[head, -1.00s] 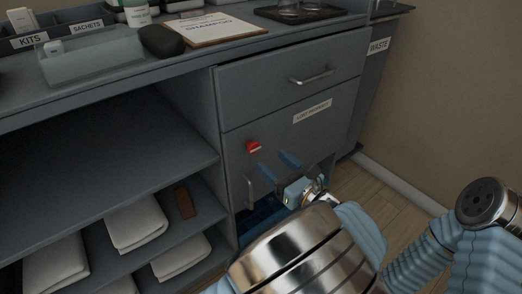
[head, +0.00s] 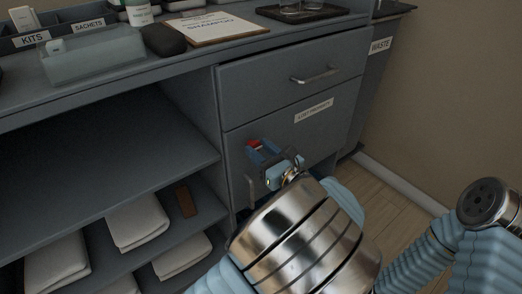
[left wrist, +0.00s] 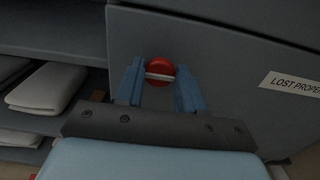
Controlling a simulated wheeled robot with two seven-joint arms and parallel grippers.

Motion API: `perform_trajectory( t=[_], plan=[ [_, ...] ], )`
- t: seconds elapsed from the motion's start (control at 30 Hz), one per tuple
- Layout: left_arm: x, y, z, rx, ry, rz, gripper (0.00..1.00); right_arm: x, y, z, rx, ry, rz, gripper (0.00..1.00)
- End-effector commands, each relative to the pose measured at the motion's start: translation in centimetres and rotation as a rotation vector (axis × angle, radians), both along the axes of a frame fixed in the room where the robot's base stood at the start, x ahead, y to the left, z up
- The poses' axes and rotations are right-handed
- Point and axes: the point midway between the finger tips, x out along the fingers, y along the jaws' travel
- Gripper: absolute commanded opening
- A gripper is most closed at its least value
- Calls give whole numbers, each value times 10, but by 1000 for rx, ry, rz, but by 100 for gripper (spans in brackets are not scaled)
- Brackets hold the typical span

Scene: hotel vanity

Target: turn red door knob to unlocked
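The red door knob (left wrist: 160,70) is on the grey cabinet door (head: 312,142), below the drawer. In the left wrist view it is a round red disc with a pale bar lying about level across it. In the head view only part of the knob (head: 254,143) shows above my gripper's fingers. My left gripper (left wrist: 160,80) is open, with one blue finger on each side of the knob. I cannot tell whether either finger touches it. My right gripper is not in view.
A door handle (head: 250,192) stands out below the knob. A drawer with a metal handle (head: 315,77) is above it. Open shelves with folded towels (head: 138,226) lie to the left. A clipboard (head: 209,27) and trays are on the counter.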

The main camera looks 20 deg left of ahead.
Motion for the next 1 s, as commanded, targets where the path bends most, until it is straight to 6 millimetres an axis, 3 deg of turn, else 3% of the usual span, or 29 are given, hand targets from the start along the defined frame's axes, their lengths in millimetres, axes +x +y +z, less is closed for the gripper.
perform_trajectory(
  t=[0.47, 1.0],
  plan=[
    [0, 0, -1, -52, -65, 0, 7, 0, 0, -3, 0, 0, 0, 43],
    [-2, 1, -4, -337, -429, 1, 7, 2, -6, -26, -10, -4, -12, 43]
  ],
)
